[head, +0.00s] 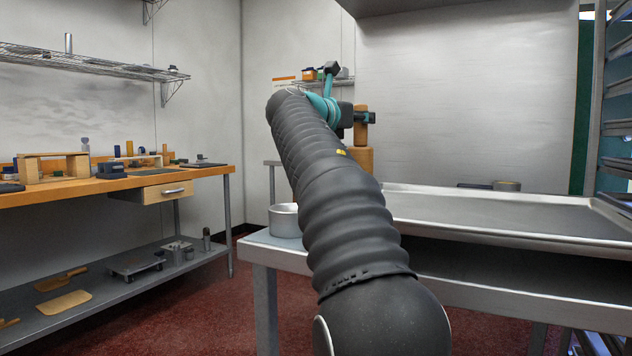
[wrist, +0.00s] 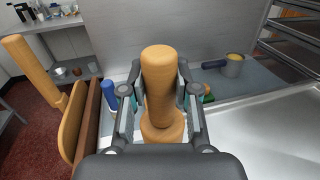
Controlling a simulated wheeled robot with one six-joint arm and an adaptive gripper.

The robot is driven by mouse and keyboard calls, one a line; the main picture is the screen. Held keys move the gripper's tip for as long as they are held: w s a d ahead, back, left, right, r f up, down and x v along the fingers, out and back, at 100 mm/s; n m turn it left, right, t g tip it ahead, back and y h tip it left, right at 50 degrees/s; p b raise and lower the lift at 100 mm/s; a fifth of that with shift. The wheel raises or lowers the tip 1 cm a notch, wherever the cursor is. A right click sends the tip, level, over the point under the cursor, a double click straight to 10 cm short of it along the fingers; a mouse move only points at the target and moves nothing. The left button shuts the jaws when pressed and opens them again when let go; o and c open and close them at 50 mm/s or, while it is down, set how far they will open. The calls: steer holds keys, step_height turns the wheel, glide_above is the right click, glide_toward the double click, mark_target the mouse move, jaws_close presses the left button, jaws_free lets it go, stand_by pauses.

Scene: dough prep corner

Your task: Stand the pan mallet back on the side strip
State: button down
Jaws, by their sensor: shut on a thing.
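The pan mallet (head: 358,162) is pale wood, with a narrow handle above a wider head. It looks upright in the head view. My gripper (head: 350,117) is shut on its handle. In the wrist view the mallet (wrist: 163,88) stands between the two fingers of my gripper (wrist: 160,92). My arm hides the mallet's lower end in the head view, so I cannot tell whether it touches a surface. A grey strip (wrist: 265,82) runs along the wall beyond the tray in the wrist view.
A wide metal tray (head: 500,215) lies right of my arm. A small pot (wrist: 233,65) and a blue bottle (wrist: 111,97) stand on the strip. Wooden boards (wrist: 75,130) stand close left of my gripper. A round pan (head: 284,221) sits at the table's left corner.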

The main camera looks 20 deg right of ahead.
steer(key=w+a+f+b, duration=0.4)
steer(key=a+f, duration=0.3)
steer(key=f, duration=0.2)
steer(key=shift+w+a+f, duration=0.15)
steer(key=shift+w+a, duration=0.1)
steer(key=shift+w, duration=0.1)
steer(key=shift+f, duration=0.1)
steer(key=c, duration=0.9)
jaws_free()
steer(key=shift+o, duration=0.2)
steer(key=v, duration=1.2)
